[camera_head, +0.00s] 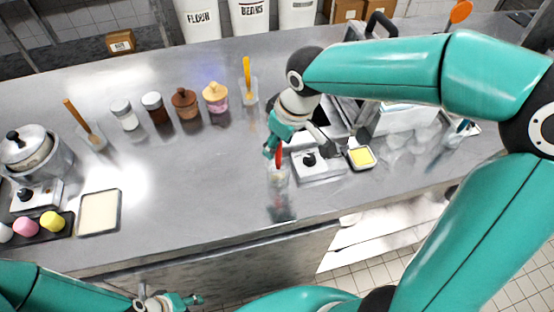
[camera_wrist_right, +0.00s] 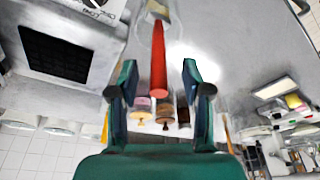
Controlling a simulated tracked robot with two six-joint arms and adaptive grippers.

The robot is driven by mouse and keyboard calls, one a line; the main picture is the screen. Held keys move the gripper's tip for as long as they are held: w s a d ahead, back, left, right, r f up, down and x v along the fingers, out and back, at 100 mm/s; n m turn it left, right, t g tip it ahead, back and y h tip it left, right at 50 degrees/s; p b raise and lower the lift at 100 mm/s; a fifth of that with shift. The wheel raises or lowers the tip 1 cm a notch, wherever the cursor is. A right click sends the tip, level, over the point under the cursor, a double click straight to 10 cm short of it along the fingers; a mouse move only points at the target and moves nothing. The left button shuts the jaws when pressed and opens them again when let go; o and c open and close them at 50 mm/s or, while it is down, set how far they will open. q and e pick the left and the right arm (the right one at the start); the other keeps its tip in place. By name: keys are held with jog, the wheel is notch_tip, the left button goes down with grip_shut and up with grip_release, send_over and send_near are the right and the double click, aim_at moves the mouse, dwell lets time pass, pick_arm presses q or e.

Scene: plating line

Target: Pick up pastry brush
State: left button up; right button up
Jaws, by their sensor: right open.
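A red-handled tool that looks like the pastry brush (camera_head: 279,156) stands handle-up in a small clear glass (camera_head: 278,176) near the counter's front edge. My right gripper (camera_head: 274,145) is open, at the top of the red handle. In the right wrist view, the red handle (camera_wrist_right: 158,58) runs between the two open fingers (camera_wrist_right: 160,78), with a gap on both sides. The brush's far end is pale and partly blurred inside the glass. My left gripper (camera_head: 178,301) is low at the bottom edge, in front of the counter; its jaws are too small to read.
An orange-handled tool (camera_head: 247,76) stands in a glass behind, beside several jars (camera_head: 186,103). The counter left of the brush is clear up to a pale tray (camera_head: 99,212).

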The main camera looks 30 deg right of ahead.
jog(key=x, duration=0.3)
jog(key=shift+w+f, duration=0.15)
jog(key=shift+f, duration=0.1)
grip_shut()
jog(key=shift+d, duration=0.1)
jog(key=shift+r, duration=0.1)
notch_tip(320, 180, up, 20)
dwell(0.6)
